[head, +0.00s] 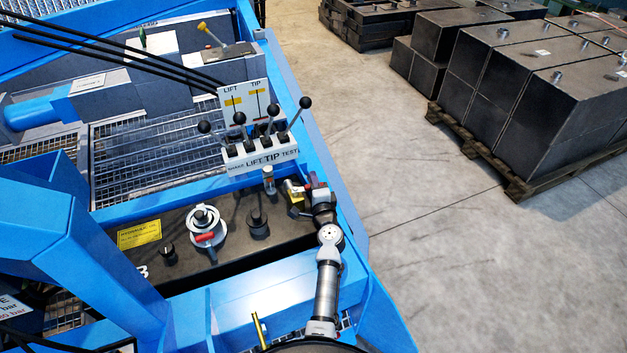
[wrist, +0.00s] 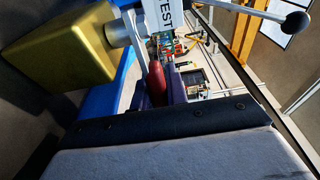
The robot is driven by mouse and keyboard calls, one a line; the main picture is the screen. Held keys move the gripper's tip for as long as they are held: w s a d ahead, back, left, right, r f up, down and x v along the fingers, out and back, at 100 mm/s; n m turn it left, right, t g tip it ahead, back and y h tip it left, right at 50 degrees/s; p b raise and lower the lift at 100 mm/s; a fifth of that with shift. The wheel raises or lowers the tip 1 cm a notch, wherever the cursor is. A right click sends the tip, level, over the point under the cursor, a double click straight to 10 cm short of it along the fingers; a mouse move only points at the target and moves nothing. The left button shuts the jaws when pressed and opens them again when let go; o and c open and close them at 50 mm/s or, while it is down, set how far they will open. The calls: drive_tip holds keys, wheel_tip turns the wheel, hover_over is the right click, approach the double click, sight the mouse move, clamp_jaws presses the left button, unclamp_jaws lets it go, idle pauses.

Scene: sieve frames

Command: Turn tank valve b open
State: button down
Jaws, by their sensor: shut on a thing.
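The tank valve has a brass-yellow body (head: 293,188), at the right end of the black tank (head: 185,258) marked B in the head view. In the wrist view its body (wrist: 65,55) is large at the upper left, joined to a grey metal pipe. My gripper (head: 309,195) is at the valve, by the blue frame's right rail. It is shut on the valve's red lever (wrist: 156,82), which shows between the jaws in the wrist view. The lever's lower part is hidden by my gripper (wrist: 165,110).
A block of black-knobbed levers (head: 260,155) labelled LIFT, TIP and TEST stands just behind the valve. A filler cap with a red handle (head: 205,238) and a black knob (head: 257,222) sit on the tank. The floor (head: 440,240) to the right is clear up to the pallet of dark blocks (head: 520,90).

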drive_tip(key=h+p, duration=0.1)
drive_tip(key=m+h, duration=0.1)
drive_tip(key=s+m+h+p, duration=0.1)
drive_tip(key=shift+s+d+r+p, duration=0.1)
drive_tip(key=shift+d+r+p, duration=0.05)
drive_tip(key=shift+r+p, duration=0.15)
drive_tip(key=m+h+p, duration=0.1)
drive_tip(key=s+h+p, duration=0.1)
drive_tip(key=h+p, duration=0.1)
drive_tip(key=shift+r+m, duration=0.15)
drive_tip(key=shift+m, duration=0.25)
drive_tip(key=m+g+h+p, duration=0.1)
drive_tip(key=h, duration=0.1)
drive_tip(key=s+m+h+p, duration=0.1)
drive_tip(key=m+h+p, duration=0.1)
drive_tip(key=h, duration=0.1)
drive_tip(key=s+m+g+h+p, duration=0.1)
drive_tip(key=m+h, duration=0.1)
drive_tip(key=shift+s+f+g+h, duration=0.2)
drive_tip(key=shift+f+g+h, duration=0.1)
drive_tip(key=shift+f, duration=0.05)
drive_tip(key=shift+s+a+m+g+h, duration=0.1)
drive_tip(key=shift+s+m+g+h, duration=0.25)
drive_tip(key=shift+m+g+h, duration=0.25)
drive_tip(key=shift+s+a+m+g+h, duration=0.1)
drive_tip(key=shift+s+m+g+h, duration=0.25)
drive_tip(key=shift+m+h, duration=0.4)
drive_tip(key=c, duration=1.4)
unclamp_jaws()
drive_tip(key=shift+f, duration=0.1)
